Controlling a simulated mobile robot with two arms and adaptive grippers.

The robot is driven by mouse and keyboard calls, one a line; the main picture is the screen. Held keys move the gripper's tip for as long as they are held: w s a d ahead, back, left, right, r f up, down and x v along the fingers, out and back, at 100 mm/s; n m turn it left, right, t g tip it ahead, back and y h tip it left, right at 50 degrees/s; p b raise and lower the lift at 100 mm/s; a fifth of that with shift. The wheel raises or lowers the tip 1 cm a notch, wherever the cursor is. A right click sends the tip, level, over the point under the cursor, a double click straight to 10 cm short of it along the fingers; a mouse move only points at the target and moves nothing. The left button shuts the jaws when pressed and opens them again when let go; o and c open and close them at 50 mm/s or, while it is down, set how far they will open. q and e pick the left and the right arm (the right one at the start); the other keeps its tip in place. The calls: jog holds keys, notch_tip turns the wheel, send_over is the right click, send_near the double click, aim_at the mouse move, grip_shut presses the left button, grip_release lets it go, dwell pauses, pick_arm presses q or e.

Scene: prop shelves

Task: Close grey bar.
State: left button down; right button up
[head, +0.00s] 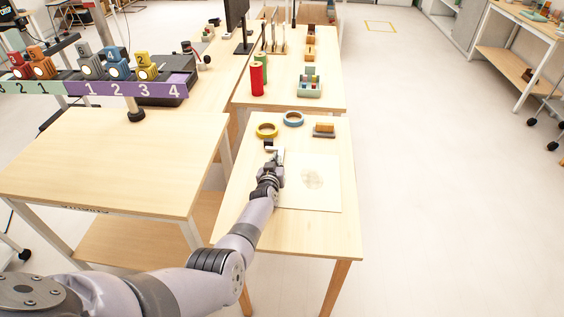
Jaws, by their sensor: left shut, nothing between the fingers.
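My left arm reaches in from the lower left over the small wooden table. Its gripper (272,158) is shut with nothing in it, near the left edge of a pale sheet with a faint brownish patch. A small dark and white piece (270,146) shows at the fingertips, too small to tell what it is. I cannot pick out for sure which thing is the grey bar. A small block with a grey base (324,133) and a wooden top sits beyond the sheet, apart from the gripper. My right gripper is not in view.
A yellow tape ring (266,131) and a blue tape ring (293,118) lie just beyond the gripper. Red and green spools (257,81) and a pale tray (310,87) stand on the farther table. A bare wooden table (115,160) is at left.

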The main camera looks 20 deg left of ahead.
pick_arm(q)
jog(key=shift+w+d+f+m, duration=0.1)
jog(key=shift+d+f+m, duration=0.3)
jog(key=shift+f+m, duration=0.1)
jog(key=shift+w+d+f+b, duration=0.15)
jog(key=shift+f+b, duration=0.15)
jog(key=shift+b, duration=0.15)
jog(key=shift+d+f, duration=0.1)
jog(key=shift+d, duration=0.05)
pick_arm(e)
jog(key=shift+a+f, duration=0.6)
pick_arm(q)
jog(key=shift+d, duration=0.1)
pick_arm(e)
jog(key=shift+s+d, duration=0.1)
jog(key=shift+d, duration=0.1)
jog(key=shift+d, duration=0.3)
